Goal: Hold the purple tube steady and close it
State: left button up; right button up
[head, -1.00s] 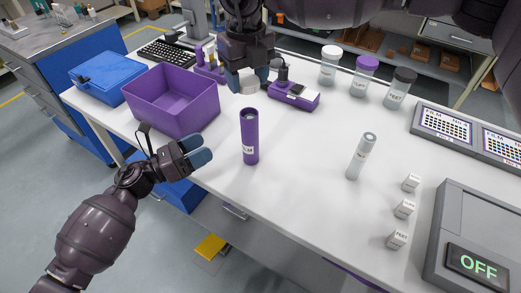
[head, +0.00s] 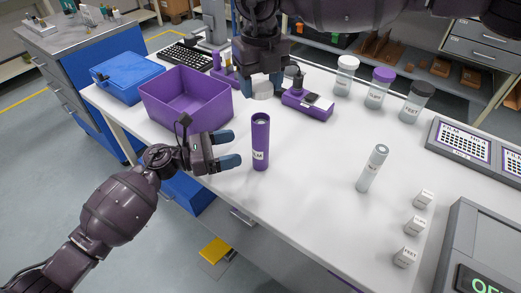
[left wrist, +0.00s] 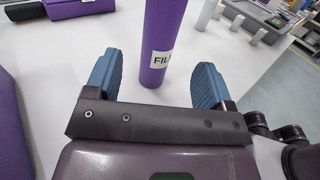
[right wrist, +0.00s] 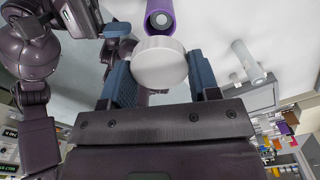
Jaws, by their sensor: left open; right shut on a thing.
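The purple tube (head: 261,143) stands upright and open-topped on the white table, with a FILM label on its side. In the left wrist view the tube (left wrist: 161,45) stands ahead of and between my blue fingertips, not gripped. My left gripper (head: 232,149) is open, just left of the tube. My right gripper (head: 262,86) is shut on a round white cap (right wrist: 160,62), held above the table behind the tube. In the right wrist view the tube's open top (right wrist: 160,18) shows beyond the cap.
A purple bin (head: 186,101) and a blue box (head: 127,76) stand at the left. A purple device (head: 307,102) sits behind the tube. A second, pale tube (head: 372,168) and small labelled blocks (head: 415,224) stand to the right. Lidded jars (head: 380,88) stand at the back.

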pick_arm(q)
jog(key=x, duration=0.9)
jog(key=shift+d, duration=0.35)
jog(key=c, duration=1.4)
jog(key=shift+o, duration=0.2)
pick_arm(e)
send_over(261, 124)
jog(key=shift+f, duration=2.55)
jog(key=shift+f, duration=0.9)
pick_arm(q)
grip_shut()
pick_arm(e)
jog(key=shift+f, duration=0.55)
